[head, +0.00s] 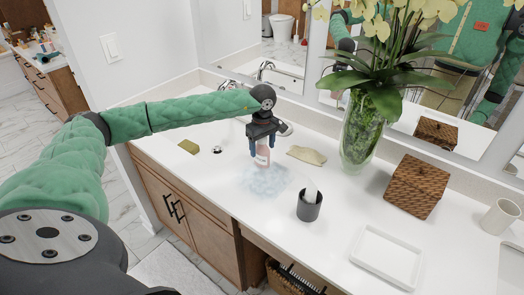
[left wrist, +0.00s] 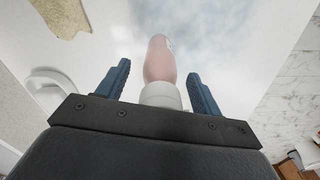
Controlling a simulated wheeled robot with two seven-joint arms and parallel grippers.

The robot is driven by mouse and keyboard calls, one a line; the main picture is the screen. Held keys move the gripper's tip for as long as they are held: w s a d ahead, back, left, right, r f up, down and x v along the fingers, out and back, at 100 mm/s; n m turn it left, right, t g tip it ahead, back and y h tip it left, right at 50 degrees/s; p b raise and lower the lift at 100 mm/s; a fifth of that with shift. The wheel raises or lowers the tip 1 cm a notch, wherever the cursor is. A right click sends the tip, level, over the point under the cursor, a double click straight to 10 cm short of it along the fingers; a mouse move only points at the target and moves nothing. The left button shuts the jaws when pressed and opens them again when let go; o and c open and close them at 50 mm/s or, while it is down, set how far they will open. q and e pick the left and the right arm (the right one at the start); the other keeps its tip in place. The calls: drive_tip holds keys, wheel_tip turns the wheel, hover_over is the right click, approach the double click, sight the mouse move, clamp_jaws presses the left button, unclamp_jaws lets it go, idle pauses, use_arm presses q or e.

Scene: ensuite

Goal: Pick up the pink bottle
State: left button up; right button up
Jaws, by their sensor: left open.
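The pink bottle (head: 263,157) stands on the white counter, directly under my left gripper (head: 264,138), which partly hides it. In the left wrist view the bottle (left wrist: 160,60) has a pink body and a whitish top. It lies between the two blue fingers of my left gripper (left wrist: 158,75), with a visible gap on each side. The gripper is open and points down over the bottle from above. My right gripper does not show, apart from green arm parts reflected in the mirror.
A pale bluish patch (head: 265,181) surrounds the bottle's base. A beige cloth-like piece (head: 307,155) lies to its right. A dark cup (head: 309,207), a glass vase (head: 358,130) with orchids, a woven box (head: 416,186) and a white tray (head: 388,258) stand further right. The faucet (head: 264,70) is behind.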

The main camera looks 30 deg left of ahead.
use_arm(q)
drive_tip(key=shift+f, duration=0.25)
drive_tip(key=c, duration=1.4)
clamp_jaws()
drive_tip(key=shift+r, duration=0.2)
